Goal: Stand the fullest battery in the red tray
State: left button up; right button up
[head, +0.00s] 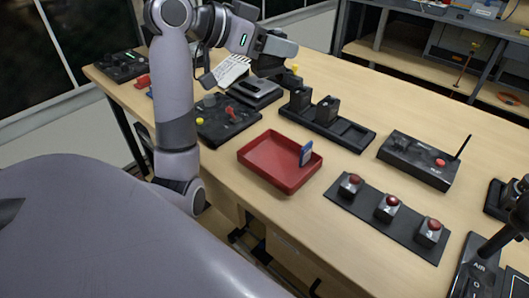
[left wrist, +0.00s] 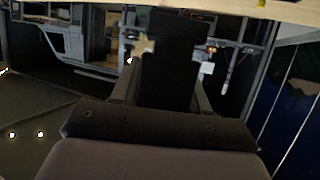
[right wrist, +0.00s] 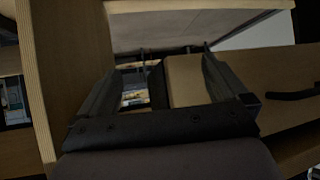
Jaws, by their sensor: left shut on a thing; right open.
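The red tray (head: 250,172) lies near the table's front edge, with a small blue card (head: 306,153) standing at its right side. Behind it, a black rack (head: 349,133) holds two dark batteries (head: 300,99) (head: 327,109) at its left, with empty slots at its right. My left gripper (head: 285,68) is above the table behind the tray, left of the rack. It is shut on a black battery (left wrist: 168,65), which fills the space between its fingers in the left wrist view. Charge marks are not readable. My right gripper (right wrist: 160,75) is open and empty.
A black device (head: 254,92) and a control panel (head: 222,120) sit left of the rack. A strip with red buttons (head: 388,208) lies right of the tray, and a radio box (head: 420,160) stands behind it. Wooden panels surround my right gripper's view.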

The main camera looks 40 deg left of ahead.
pick_arm(q)
jog(key=shift+s, duration=0.35)
jog(key=shift+s+f, duration=0.15)
jog(key=shift+f, duration=0.2)
jog(key=b, duration=0.2)
send_over(271, 151)
notch_tip(271, 151, down, 19)
jog(key=shift+f, duration=0.15)
jog(key=shift+f, duration=0.1)
jog(key=o, duration=0.8)
jog(key=shift+f, duration=0.15)
jog(key=o, duration=0.5)
jog(key=shift+c, duration=0.2)
jog(key=shift+r, duration=0.25)
jog(key=v, duration=1.2)
jog(key=shift+a+b, duration=0.25)
jog(key=shift+b, duration=0.05)
